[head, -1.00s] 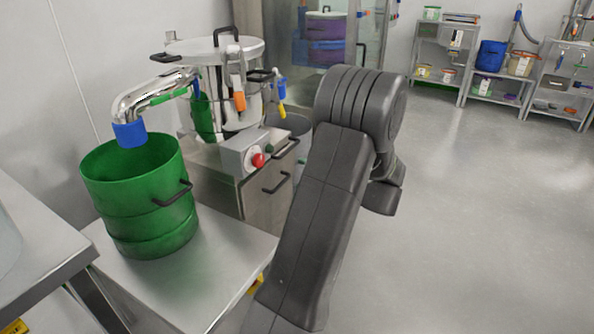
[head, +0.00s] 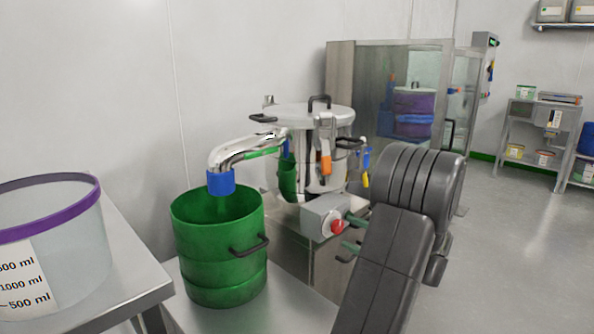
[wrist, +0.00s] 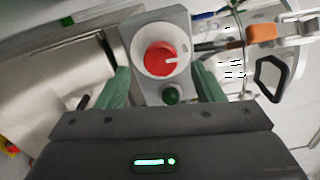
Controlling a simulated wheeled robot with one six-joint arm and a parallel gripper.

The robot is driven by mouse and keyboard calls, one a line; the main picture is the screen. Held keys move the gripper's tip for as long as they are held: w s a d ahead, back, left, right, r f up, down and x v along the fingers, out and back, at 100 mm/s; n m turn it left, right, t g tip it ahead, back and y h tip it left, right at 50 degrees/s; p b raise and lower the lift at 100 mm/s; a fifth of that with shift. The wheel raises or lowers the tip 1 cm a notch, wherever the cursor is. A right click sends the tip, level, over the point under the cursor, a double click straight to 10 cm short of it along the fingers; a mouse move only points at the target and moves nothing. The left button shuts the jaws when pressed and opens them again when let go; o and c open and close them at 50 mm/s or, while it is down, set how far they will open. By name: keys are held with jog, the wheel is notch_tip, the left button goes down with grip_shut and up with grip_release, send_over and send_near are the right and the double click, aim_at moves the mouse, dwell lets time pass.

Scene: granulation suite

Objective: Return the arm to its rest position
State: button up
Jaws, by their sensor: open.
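My arm (head: 385,275) rises from the bottom of the head view, bent at a rounded dark grey joint. My gripper (wrist: 162,88) shows in the wrist view as two green fingers spread apart, open and with nothing held between them. Beyond and between the fingers is a grey control box with a red knob (wrist: 160,58) and a dark green button below it. In the head view the fingers (head: 348,237) show partly, beside the control box (head: 325,216). I cannot tell whether they touch it. The rest of the gripper is hidden behind my arm.
A steel lidded vessel (head: 318,150) has a curved spout with a blue end over a green drum (head: 218,245). A clear measuring tub with a purple rim (head: 50,180) stands on a steel table at left. The floor (head: 500,250) at right is clear.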

aim_at(340, 228)
jog(key=x, duration=0.3)
jog(key=shift+w+a+b, duration=0.15)
jog(key=shift+b, duration=0.2)
jog(key=shift+w+r, duration=0.1)
